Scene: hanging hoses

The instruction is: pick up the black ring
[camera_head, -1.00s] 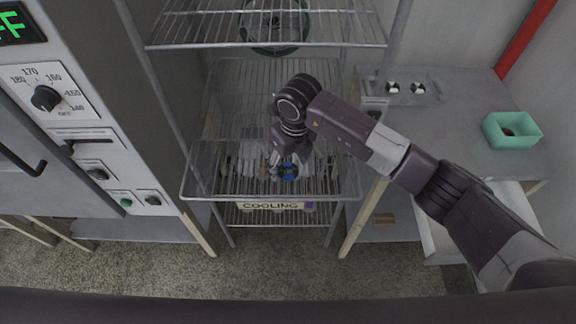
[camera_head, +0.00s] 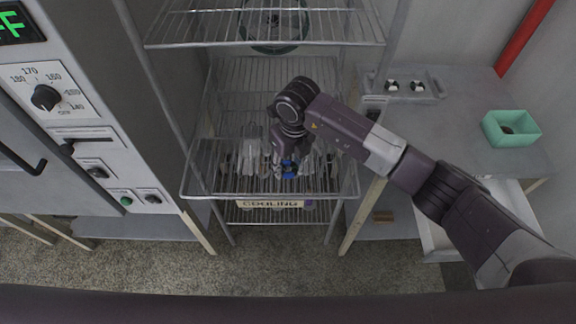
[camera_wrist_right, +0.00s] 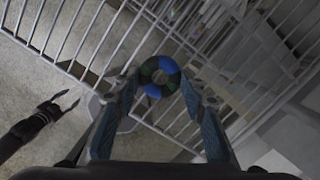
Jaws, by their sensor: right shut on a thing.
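In the head view my right gripper (camera_head: 288,167) points down over the front of the middle wire shelf (camera_head: 235,190).
Several pale upright items (camera_head: 250,160) stand on the shelf around the gripper. A sign reading COOLING (camera_head: 270,204) hangs at its front. A wire shelf (camera_head: 340,42) lies above. A green box (camera_head: 511,128) is on the right table.

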